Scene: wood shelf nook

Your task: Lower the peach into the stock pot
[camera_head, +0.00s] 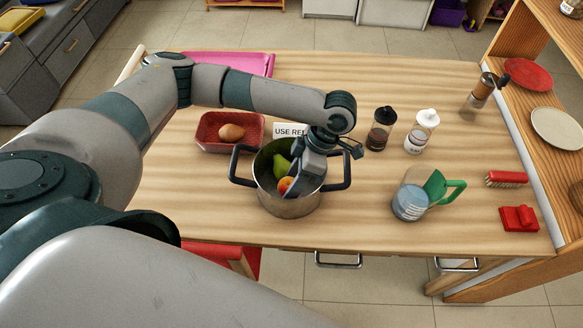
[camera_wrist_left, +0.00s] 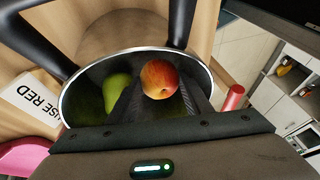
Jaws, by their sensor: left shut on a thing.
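A steel stock pot (camera_head: 290,206) with two dark handles stands near the table's front edge. The wrist view shows its rim (camera_wrist_left: 66,95) and dark inside. My left gripper (camera_head: 288,184) points down into the pot's mouth, shut on a red and yellow peach (camera_head: 285,186). The peach also shows in the wrist view (camera_wrist_left: 160,78), between the fingertips (camera_wrist_left: 158,92). A green pear (camera_head: 281,166) lies inside the pot beside the peach; it also shows in the wrist view (camera_wrist_left: 117,93). Whether the peach touches the pot's bottom is hidden. My right gripper is not in view.
A red basket (camera_head: 208,146) with a brown, egg-shaped item stands behind left of the pot. A "USE RED" sign (camera_head: 287,131) is behind it. Dark (camera_head: 380,128) and white-topped (camera_head: 421,132) jars and a measuring jug (camera_head: 411,199) stand to the right.

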